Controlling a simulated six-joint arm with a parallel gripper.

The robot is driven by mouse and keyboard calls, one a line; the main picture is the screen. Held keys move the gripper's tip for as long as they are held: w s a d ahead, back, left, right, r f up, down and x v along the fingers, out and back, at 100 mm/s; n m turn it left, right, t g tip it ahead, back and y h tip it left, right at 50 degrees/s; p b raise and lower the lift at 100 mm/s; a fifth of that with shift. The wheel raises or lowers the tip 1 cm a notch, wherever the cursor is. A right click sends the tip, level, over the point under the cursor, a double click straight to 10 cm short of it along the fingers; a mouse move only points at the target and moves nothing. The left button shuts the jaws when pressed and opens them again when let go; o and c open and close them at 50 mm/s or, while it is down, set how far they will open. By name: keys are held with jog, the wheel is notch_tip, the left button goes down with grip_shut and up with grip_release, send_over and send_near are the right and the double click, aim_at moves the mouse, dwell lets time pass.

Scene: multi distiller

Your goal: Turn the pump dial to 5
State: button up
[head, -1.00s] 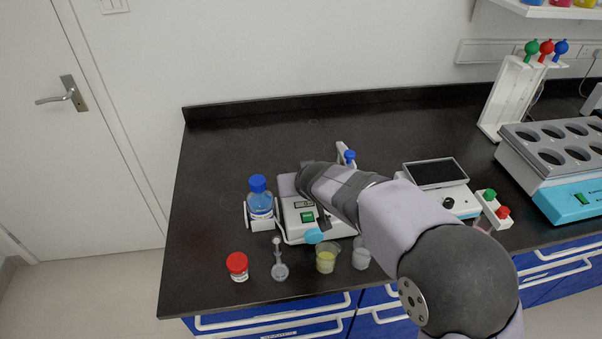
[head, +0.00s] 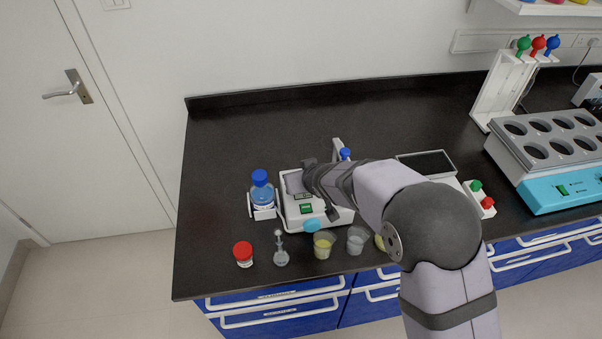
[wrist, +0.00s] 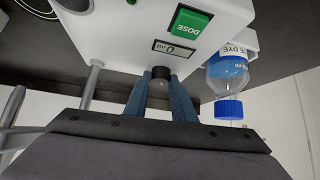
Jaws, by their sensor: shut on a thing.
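The pump (head: 305,218) is a white box with a green DOSE button (head: 306,209) and a small display, near the front left of the bench. It shows upside down in the wrist view (wrist: 120,35), where the display (wrist: 173,47) seems to read 0. The dark pump dial (wrist: 158,72) sits below the display in that view. My gripper (wrist: 161,80) has its two blue fingers either side of the dial, shut on it. In the head view my wrist hides the dial and the fingertips.
A blue-capped dye bottle (head: 262,193) stands in a holder at the pump's left. A red-lidded jar (head: 243,254), a small clear vessel (head: 281,257) and cups (head: 323,245) line the front edge.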

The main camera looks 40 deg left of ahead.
jog(key=o, duration=1.1)
jog(key=shift+c, duration=0.2)
jog(key=shift+r, duration=0.15)
jog(key=shift+p+v, duration=0.4)
jog(key=shift+v, duration=3.15)
jog(key=shift+s, duration=0.1)
jog(key=shift+c, duration=0.2)
